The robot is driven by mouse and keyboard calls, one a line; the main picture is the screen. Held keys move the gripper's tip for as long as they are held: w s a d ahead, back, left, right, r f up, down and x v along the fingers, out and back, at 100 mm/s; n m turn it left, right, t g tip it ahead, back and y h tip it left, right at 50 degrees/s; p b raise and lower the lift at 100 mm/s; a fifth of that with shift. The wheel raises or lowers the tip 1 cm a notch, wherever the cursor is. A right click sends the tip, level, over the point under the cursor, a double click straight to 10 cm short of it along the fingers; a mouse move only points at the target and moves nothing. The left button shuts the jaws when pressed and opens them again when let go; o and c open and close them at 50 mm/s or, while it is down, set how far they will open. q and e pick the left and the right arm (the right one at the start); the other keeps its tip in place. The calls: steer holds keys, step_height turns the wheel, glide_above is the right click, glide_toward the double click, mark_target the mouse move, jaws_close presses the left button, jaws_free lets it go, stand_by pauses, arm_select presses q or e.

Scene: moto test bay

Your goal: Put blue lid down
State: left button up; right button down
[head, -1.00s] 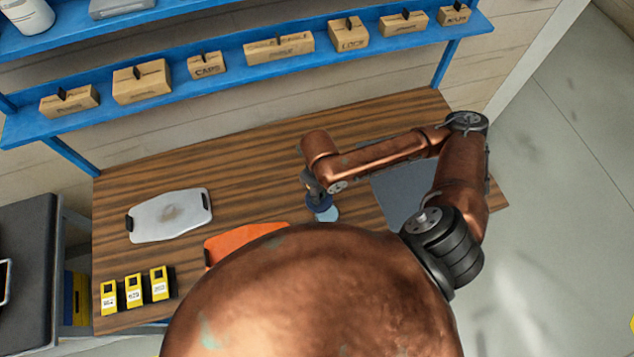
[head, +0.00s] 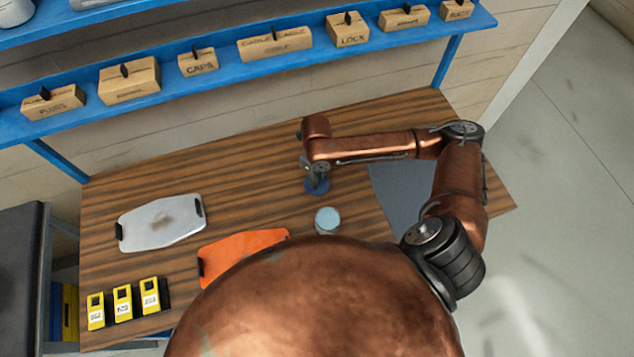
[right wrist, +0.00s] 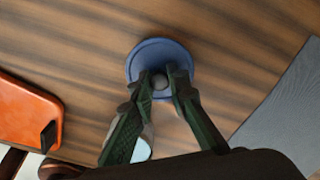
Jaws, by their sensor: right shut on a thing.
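The blue lid (head: 316,187) is a round disc with a dark knob, over the bare wood of the table behind the light blue jar. It also shows in the right wrist view (right wrist: 137,64). My right gripper (head: 317,172) is shut on its knob; in the right wrist view the two fingers (right wrist: 160,84) close on it. The lid is at or close to the table top; I cannot tell if it touches. The jar (head: 327,220) stands uncovered nearer me, and a bit of it shows behind a finger in the wrist view. My left gripper is not in view.
An orange tray (head: 222,258) lies left of the jar, a silver tray (head: 160,232) farther left. Several yellow devices (head: 122,303) stand at the front left. A grey mat (head: 398,197) lies under my right arm. A blue shelf (head: 219,67) with labelled boxes runs behind.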

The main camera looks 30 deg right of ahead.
steer(key=shift+f, duration=1.1)
steer(key=shift+f, duration=0.2)
steer(key=c, duration=1.9)
jaws_free()
step_height(320, 180, up, 12)
steer(key=shift+r+p, duration=0.2)
steer(key=shift+p, duration=0.45)
